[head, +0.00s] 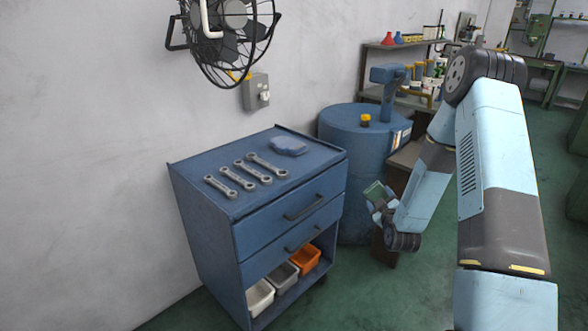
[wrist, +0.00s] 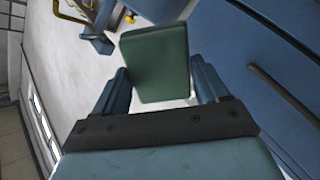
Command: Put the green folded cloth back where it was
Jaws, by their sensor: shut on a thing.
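The green folded cloth (head: 374,191) is held up in the air by my gripper (head: 380,208), to the right of the blue cabinet and in front of the blue drum in the head view. In the wrist view the cloth (wrist: 155,62) stands out as a flat green block between the two fingers of my gripper (wrist: 160,84). The fingers are shut on its sides, partly hidden behind the wrist bar. In the head view the fingers are small and partly merged with the arm.
The blue cabinet top (head: 218,186) carries several wrenches (head: 245,176) and a blue folded cloth (head: 288,146). White (head: 260,297), grey (head: 283,276) and orange bins (head: 305,259) sit in its open lower shelf. The blue drum (head: 350,150) stands close behind my gripper. A fan (head: 228,35) hangs above.

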